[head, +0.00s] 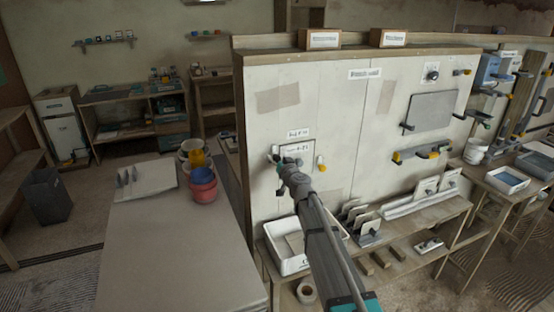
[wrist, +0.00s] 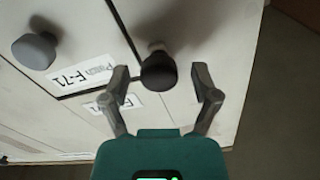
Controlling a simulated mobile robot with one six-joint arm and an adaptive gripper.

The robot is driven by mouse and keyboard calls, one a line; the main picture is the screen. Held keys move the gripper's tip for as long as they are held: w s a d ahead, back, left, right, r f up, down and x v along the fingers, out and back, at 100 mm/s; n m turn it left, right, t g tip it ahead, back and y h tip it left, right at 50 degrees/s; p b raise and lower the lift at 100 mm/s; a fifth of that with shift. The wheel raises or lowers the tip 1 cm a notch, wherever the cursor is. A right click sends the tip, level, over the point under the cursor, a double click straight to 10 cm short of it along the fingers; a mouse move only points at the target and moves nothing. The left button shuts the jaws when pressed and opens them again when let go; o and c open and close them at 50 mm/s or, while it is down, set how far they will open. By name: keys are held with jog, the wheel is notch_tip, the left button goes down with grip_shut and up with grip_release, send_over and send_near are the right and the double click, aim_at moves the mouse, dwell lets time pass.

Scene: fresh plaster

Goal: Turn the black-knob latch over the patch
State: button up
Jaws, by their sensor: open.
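In the wrist view a round black knob (wrist: 158,71) stands out from the pale wall between my gripper's fingertips (wrist: 160,82). The two fingers are apart, one on each side of the knob, and I see a gap on both sides. The latch's bar cannot be made out behind the knob. A grey knob (wrist: 34,51) stands at the upper left. In the head view my gripper (head: 275,157) is at the patch's left side (head: 299,163) and hides part of it.
A yellow-topped piece (head: 320,162) is on the wall right of the patch. A shelf below holds a white tray (head: 270,257) and upright plates (head: 358,222). A grey table (head: 170,245) with coloured pots (head: 203,186) stands left of the wall.

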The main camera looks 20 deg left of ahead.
jog(key=shift+w+a, duration=0.2)
jog(key=shift+w, duration=0.05)
grip_shut()
dwell(0.3)
